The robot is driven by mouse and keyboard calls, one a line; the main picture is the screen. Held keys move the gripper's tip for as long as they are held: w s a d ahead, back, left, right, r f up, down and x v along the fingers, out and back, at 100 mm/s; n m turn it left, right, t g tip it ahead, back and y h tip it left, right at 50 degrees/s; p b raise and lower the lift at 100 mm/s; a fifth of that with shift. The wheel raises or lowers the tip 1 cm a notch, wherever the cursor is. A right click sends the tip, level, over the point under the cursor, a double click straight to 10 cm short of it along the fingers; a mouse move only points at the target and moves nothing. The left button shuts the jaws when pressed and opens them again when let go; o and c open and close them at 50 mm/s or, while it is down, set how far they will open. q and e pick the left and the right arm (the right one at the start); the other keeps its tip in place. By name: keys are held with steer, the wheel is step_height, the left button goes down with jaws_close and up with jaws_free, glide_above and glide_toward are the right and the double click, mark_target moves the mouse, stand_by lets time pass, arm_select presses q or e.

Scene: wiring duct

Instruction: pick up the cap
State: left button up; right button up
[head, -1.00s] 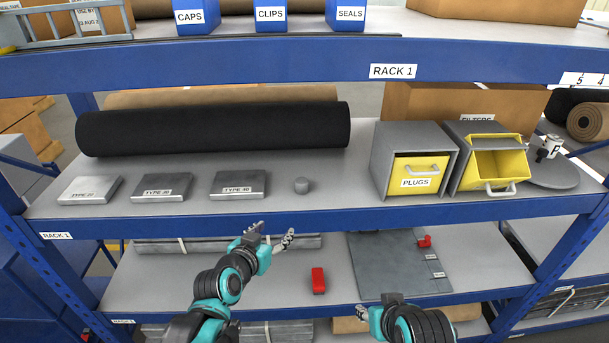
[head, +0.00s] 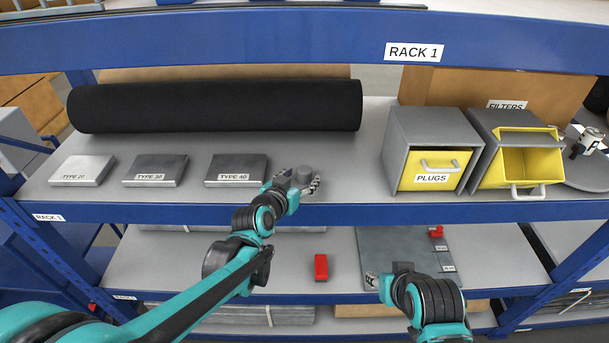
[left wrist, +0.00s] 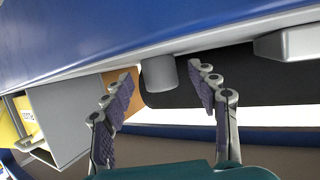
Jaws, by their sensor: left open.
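The cap is a small grey cylinder (head: 303,174) on the middle shelf, right of the TYPE 40 plate. My left gripper (head: 299,186) is at the cap, its fingers open.
Flat plates TYPE 20 (head: 82,171), TYPE 30 (head: 155,171) and TYPE 40 (head: 236,170) lie left of the cap. A black roll (head: 215,106) lies behind. The PLUGS bin (head: 432,170) and an open yellow bin (head: 524,168) stand right. The shelf's blue front edge (head: 450,212) runs below.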

mark_target(308, 171)
arm_select(q)
steer(key=x, duration=0.3)
steer(key=shift+d+r, duration=0.1)
steer(key=shift+r, duration=0.05)
steer(key=c, duration=1.2)
steer(key=shift+c, duration=0.2)
steer(key=shift+r, duration=0.1)
steer(key=shift+r, duration=0.5)
steer(key=r, duration=0.1)
steer(key=r+p, duration=0.1)
steer(key=d+r, duration=0.1)
steer(key=shift+s+r, duration=0.35)
steer(key=shift+r, duration=0.05)
steer(key=s+d+r+p, duration=0.2)
steer(key=s+d+r, duration=0.3)
steer(key=d, duration=0.4)
steer(key=shift+s+r, duration=0.25)
steer(key=shift+r, duration=0.2)
